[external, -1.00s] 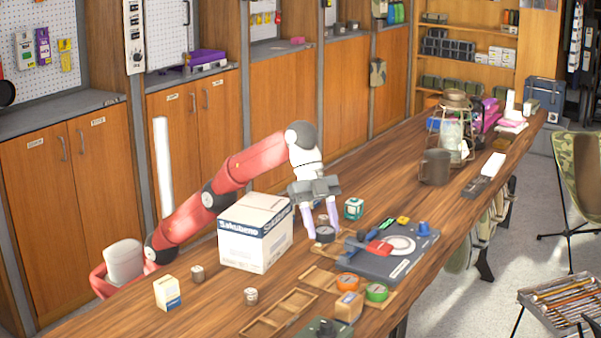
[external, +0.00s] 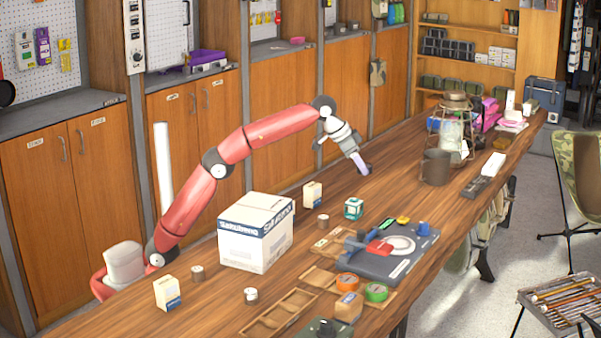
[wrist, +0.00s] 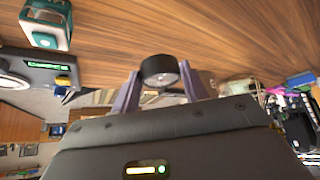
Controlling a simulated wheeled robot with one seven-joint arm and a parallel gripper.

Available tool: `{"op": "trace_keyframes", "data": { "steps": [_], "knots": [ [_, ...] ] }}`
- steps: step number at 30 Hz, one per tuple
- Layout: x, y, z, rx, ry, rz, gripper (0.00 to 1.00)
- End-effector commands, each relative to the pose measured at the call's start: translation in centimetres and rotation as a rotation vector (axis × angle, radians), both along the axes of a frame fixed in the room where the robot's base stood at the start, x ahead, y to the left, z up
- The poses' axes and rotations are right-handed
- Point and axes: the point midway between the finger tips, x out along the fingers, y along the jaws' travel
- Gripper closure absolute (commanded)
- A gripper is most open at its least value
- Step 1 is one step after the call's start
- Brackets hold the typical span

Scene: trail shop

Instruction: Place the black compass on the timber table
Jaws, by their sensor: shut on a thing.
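The black compass (wrist: 159,70) is a short dark round thing held between the two pale purple fingers of my gripper (wrist: 160,88) in the wrist view. In the external view, my gripper (external: 362,166) is tilted down over the far side of the timber table (external: 400,215), left of the dark mug. The compass is mostly hidden by the fingers there. It is at or just above the table top; I cannot tell whether it touches.
The table is bare around my gripper. A dark mug (external: 436,167) and a wire-framed lantern (external: 455,125) stand to the right. A teal-and-white box (external: 353,208), a small white carton (external: 312,195), a grey device (external: 390,252) and a large white box (external: 256,232) stand nearer.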

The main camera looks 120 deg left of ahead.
Motion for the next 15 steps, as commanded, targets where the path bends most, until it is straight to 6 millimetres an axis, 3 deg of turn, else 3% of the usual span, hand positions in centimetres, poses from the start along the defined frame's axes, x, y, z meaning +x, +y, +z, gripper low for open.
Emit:
{"op": "trace_keyframes", "data": {
  "steps": [1,3,6,10,15],
  "knots": [
    [-1.8,1.9,-0.1,0.001,0.0,0.062,0.78],
    [-3.7,3.9,-0.2,0.001,0.001,0.133,0.78],
    [-5.9,5.9,-0.2,0.001,0.001,0.207,0.78],
    [-7.6,7.3,-0.3,0.0,0.0,0.262,0.78],
    [-8.1,7.7,-0.4,0.0,0.0,0.279,0.78]
  ]
}}
